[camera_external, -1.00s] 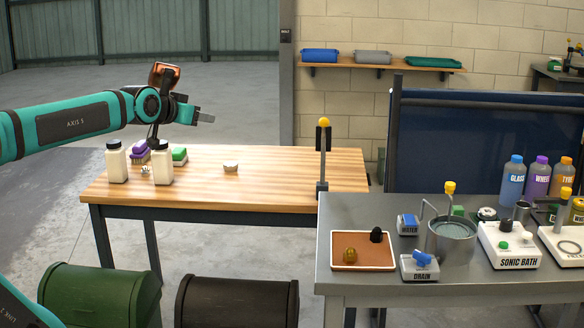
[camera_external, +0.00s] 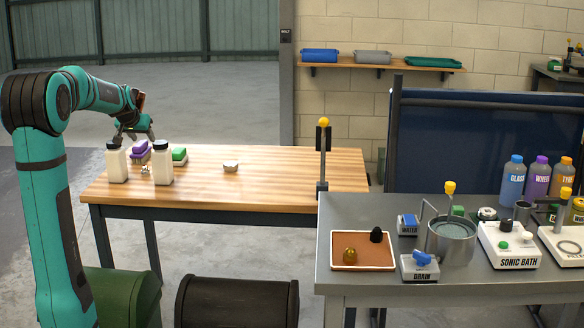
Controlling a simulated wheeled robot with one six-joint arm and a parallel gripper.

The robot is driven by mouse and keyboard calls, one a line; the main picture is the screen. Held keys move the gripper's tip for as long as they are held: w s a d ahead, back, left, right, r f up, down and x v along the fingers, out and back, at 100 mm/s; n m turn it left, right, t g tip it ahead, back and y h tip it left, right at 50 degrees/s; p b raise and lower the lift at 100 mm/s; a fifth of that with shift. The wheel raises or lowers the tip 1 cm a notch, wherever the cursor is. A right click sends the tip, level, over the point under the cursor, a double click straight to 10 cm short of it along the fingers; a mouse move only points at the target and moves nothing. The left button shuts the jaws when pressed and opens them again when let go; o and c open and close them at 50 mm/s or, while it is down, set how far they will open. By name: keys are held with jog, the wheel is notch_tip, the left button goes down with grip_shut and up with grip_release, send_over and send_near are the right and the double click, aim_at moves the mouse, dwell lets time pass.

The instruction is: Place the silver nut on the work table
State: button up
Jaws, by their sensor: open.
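The wooden work table (camera_external: 262,188) stands left of centre. A small silver piece (camera_external: 146,170), which looks like the silver nut, lies on its left part between two white bottles with black caps; it is too small to be sure. My gripper (camera_external: 122,135) is over the table's left end, near the top of the left bottle (camera_external: 117,165). It appears open, with nothing visible in it; its fingertips are partly hidden, and I cannot tell if it touches the bottle.
A grey bench (camera_external: 350,208) with a tray (camera_external: 362,266) and a basin (camera_external: 451,242) is at right.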

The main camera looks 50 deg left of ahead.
jog(key=s+a+f, duration=0.3)
jog(key=a, duration=0.3)
send_near(144, 169)
jog(key=shift+n+g, duration=0.3)
jog(key=shift+g, duration=0.1)
jog(key=x, duration=1)
jog(key=shift+w+r, duration=0.25)
jog(key=shift+w, duration=0.05)
jog(key=shift+c, duration=0.2)
grip_shut()
notch_tip(144, 169, up, 18)
